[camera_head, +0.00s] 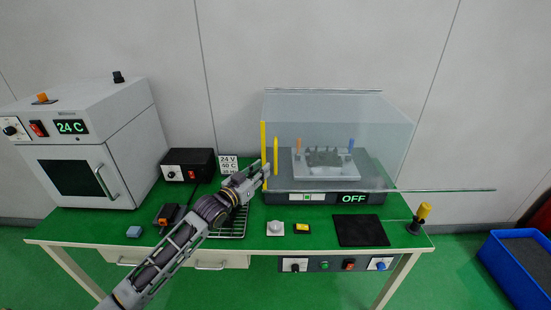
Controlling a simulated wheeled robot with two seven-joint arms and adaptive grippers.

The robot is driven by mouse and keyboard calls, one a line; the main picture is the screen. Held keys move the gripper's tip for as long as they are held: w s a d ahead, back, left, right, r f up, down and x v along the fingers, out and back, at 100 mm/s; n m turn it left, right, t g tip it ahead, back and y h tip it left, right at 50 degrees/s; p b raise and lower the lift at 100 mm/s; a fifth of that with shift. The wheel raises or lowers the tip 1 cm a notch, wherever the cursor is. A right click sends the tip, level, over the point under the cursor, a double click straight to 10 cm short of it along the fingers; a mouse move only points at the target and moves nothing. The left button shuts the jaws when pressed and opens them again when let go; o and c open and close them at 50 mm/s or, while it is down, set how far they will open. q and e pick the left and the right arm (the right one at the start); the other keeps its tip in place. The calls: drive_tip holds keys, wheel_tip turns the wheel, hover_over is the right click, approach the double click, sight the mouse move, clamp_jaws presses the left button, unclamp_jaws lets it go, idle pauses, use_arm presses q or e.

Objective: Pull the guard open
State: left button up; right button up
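The clear guard (340,115) is a see-through box over a bench unit with a grey plate inside. A tall yellow strip (263,145) stands at its left front edge, and a shorter yellow bar (276,156) stands just right of it. A thin rail (440,190) runs along the guard's lower front and out past its right side. My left gripper (263,176) is at the lower end of the yellow strip, overlapping it in the picture. Whether its fingers touch or grip anything is too small to tell. My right gripper is not in view.
A white oven (85,145) showing 24 C and a black box (188,164) stand to the left on the green bench. A grey knob (275,228), a black mat (360,230) and a yellow-topped post (420,217) sit in front. A blue bin (515,265) is on the floor at right.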

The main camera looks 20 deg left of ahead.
sight(275, 159)
use_arm(q)
drive_tip(key=shift+p+x, duration=0.65)
drive_tip(key=shift+x, duration=4)
clamp_jaws()
